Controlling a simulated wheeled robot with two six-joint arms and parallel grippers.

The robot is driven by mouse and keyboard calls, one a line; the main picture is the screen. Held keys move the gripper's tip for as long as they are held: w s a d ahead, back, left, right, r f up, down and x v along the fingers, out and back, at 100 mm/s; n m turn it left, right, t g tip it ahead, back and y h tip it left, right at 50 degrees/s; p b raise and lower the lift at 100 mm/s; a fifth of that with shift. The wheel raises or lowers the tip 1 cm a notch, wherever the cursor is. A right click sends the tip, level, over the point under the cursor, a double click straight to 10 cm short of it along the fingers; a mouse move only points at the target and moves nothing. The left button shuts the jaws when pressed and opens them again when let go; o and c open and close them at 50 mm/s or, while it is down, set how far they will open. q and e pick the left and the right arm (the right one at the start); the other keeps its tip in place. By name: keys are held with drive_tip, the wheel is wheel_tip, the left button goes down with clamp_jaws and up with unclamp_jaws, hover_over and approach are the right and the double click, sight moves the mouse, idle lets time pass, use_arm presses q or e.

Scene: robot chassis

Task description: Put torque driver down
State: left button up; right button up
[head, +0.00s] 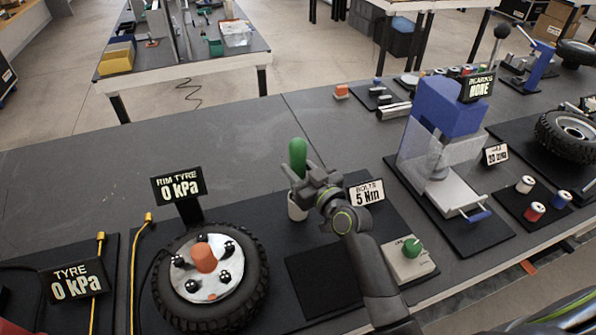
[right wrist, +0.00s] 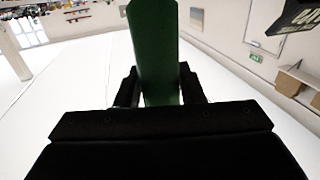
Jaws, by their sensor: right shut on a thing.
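The torque driver (head: 298,157) has a green handle and stands upright in the head view. My right gripper (head: 305,181) is shut on it. In the right wrist view the green handle (right wrist: 154,55) rises between the two dark fingers (right wrist: 158,90). A small white cup-like holder (head: 297,207) is right below the gripper. The driver's lower end is hidden by the gripper, so I cannot tell whether it is inside the holder.
A tyre on a rim (head: 247,283) with an orange cone lies left of my arm. A "BOLTS 5 Nm" sign (head: 366,193) stands right of the gripper. A beige box with a green knob (head: 412,262) and a blue press (head: 447,108) are farther right. The dark table is clear behind the holder.

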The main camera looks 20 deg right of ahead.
idle(0.3)
drive_tip(key=shift+f, duration=0.2)
drive_tip(key=o, duration=1.1)
drive_tip(key=shift+s, duration=0.15)
drive_tip(key=shift+b+v, duration=1.45)
drive_tip(key=shift+v, duration=4.45)
